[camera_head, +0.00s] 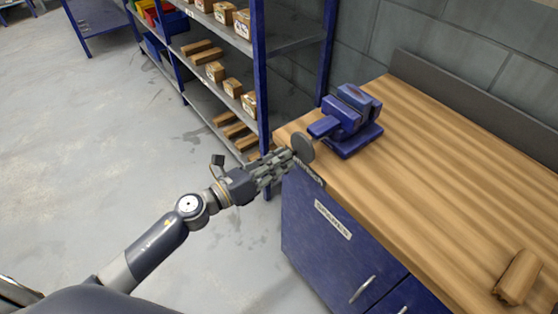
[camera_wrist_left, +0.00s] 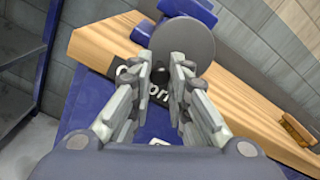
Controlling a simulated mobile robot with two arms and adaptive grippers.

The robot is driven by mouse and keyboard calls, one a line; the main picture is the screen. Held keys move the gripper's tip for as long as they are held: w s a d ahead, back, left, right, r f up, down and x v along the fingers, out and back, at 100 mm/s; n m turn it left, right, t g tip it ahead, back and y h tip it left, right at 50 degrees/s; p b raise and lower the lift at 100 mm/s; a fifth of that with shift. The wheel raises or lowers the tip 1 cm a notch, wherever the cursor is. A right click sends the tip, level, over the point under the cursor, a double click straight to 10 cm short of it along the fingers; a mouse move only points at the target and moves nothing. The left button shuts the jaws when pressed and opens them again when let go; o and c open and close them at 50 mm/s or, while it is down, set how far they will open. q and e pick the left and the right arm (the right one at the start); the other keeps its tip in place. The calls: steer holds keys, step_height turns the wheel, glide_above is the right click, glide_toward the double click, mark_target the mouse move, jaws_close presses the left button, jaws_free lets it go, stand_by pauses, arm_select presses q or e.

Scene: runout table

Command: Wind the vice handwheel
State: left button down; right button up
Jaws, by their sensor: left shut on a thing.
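The blue vice (camera_head: 352,112) is mounted near the corner of the wooden bench top. Its grey disc-shaped handwheel (camera_head: 303,148) faces the bench's left edge. In the left wrist view the handwheel (camera_wrist_left: 182,50) stands just beyond my fingers, with a small dark knob (camera_wrist_left: 158,72) at its lower part. My left gripper (camera_head: 290,163) reaches in from the left at the bench edge. In the left wrist view its fingers (camera_wrist_left: 160,86) are on both sides of the knob, shut on it; exact finger contact is partly hidden. My right gripper is not in view.
The wooden bench top (camera_head: 440,165) is mostly clear, with a brown block (camera_head: 518,278) at its lower right. A blue cabinet (camera_head: 325,255) with handles is below. A shelf rack (camera_head: 262,60) with boxes stands behind, left of the vice. Open floor (camera_head: 90,150) lies left.

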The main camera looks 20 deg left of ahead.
arm_select(q)
steer(key=n, duration=0.1)
steer(key=n+p, duration=0.1)
steer(key=n, duration=0.1)
steer(key=shift+s+d+f, duration=0.2)
steer(key=shift+d, duration=0.15)
steer(key=shift+s+d+r+n+p, duration=0.1)
steer(key=shift+s+r+n+p, duration=0.05)
steer(key=shift+n+p, duration=0.6)
steer(key=shift+s+d+n, duration=0.1)
steer(key=shift+d+n, duration=0.05)
steer(key=shift+n, duration=0.5)
steer(key=shift+d+f+n+p, duration=0.1)
steer(key=shift+f+n+p, duration=0.2)
steer(key=shift+n, duration=0.2)
steer(key=shift+s+r, duration=0.1)
